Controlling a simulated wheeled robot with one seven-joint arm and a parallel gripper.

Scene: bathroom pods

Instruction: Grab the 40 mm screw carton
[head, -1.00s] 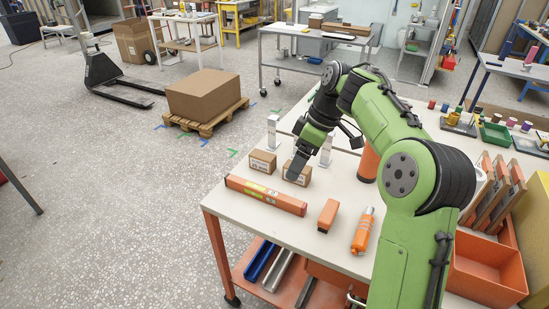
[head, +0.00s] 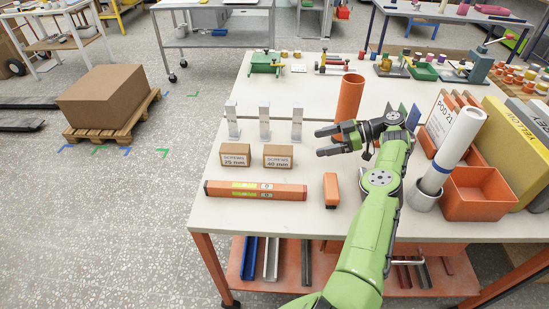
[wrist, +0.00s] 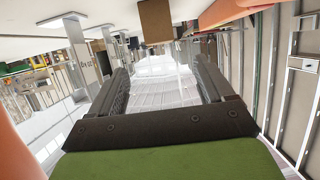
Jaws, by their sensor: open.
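The 40 mm screw carton (head: 278,157) is a small brown box with its printed label facing front. It stands on the white worktable, right of a similar 25 mm carton (head: 235,155). My gripper (head: 320,141) is open and empty above the table, to the right of the 40 mm carton and apart from it. Its fingers point left in the head view. In the wrist view my open jaws (wrist: 162,85) have nothing between them. A brown box shape (wrist: 155,20) lies beyond them there; I cannot tell which box it is.
Metal uprights (head: 264,122) stand just behind the cartons. An orange cylinder (head: 349,98) stands behind my gripper. The table's left edge is near the 25 mm carton.

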